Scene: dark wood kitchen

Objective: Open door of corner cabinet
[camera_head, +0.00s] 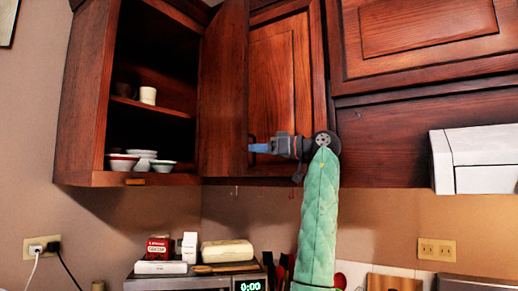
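The dark wood upper cabinet (85,95) at the left is open, its shelves in view. A door (222,95) stands swung out at its right side. Beside it a panelled cabinet door (270,80) appears closed. I cannot tell which of the two belongs to the corner cabinet. A small dark handle shows there, partly hidden. I cannot tell whether the fingers touch or grip it.
A white cup (148,95) and several bowls (142,160) are inside the open cabinet. Below are a microwave-like appliance (195,283) with boxes on top, a wooden board (393,282) and a wall outlet (437,250). A white box-shaped unit (480,150) is at right.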

